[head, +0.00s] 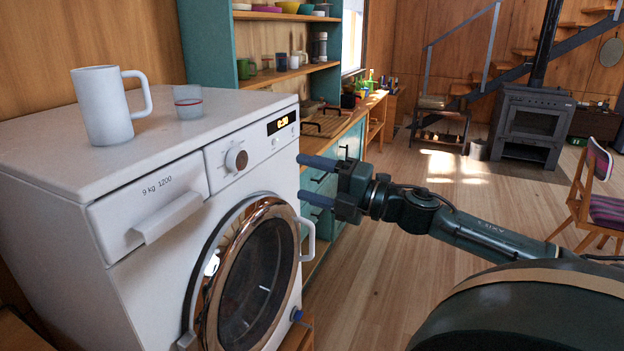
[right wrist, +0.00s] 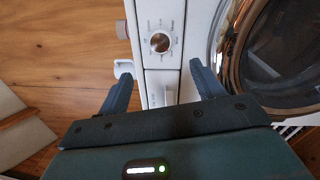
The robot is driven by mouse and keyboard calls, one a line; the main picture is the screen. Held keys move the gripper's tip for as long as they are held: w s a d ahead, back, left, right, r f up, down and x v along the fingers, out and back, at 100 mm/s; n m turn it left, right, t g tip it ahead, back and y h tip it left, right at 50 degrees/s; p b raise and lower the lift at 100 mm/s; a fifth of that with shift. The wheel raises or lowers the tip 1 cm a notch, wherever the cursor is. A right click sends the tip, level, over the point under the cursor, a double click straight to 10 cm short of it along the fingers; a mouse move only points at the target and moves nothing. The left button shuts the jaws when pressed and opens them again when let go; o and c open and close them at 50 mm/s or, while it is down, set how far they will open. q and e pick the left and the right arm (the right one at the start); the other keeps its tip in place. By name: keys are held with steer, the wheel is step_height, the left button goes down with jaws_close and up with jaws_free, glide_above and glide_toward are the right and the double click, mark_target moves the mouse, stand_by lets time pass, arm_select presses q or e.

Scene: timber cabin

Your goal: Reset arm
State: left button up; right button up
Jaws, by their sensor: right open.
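My right gripper (head: 304,179) is open and empty, its two blue-grey fingers pointing left toward the front of the white washing machine (head: 70,205). In the head view its fingers overlap the machine's right edge, above the door handle (head: 308,240); I cannot tell whether they touch it. In the right wrist view the open fingers (right wrist: 162,74) frame the machine's control panel, with the dial (right wrist: 160,42) beyond them. The round door (head: 252,285) looks closed. My right arm reaches in from the lower right. My left gripper is not in view.
A white mug (head: 101,106) and a small glass (head: 188,102) stand on the machine. Behind are a teal shelf with cups and a counter (head: 335,126). A black stove (head: 530,125) and a chair (head: 597,180) stand farther right. The wooden floor (head: 400,290) between is mostly clear.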

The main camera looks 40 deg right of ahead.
steer(key=shift+f, duration=0.1)
stand_by(0.3)
steer(key=s+a+f+m+g+h+p, duration=0.1)
steer(key=s+f+m+h, duration=0.2)
steer(key=f+m, duration=0.6)
steer(key=s+a+f+m+g+h+p, duration=0.1)
steer(key=s+f+m+h, duration=0.25)
steer(key=f, duration=0.85)
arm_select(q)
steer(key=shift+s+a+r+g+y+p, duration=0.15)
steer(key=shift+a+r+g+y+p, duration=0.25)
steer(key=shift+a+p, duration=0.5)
arm_select(e)
steer(key=s+a+f+m+g+y, duration=0.1)
steer(key=s+a+f+m, duration=0.2)
steer(key=a, duration=0.5)
steer(key=s+a+f+m+g, duration=0.2)
steer(key=a+f, duration=0.3)
steer(key=a, duration=0.3)
steer(key=s+a+f+m+g+y, duration=0.1)
steer(key=s+a+f+m+g, duration=0.1)
steer(key=a, duration=0.6)
steer(key=shift+s+a+f+m+y, duration=0.25)
steer(key=shift+s+f+m+y, duration=0.1)
steer(key=shift+s+f+m, duration=0.7)
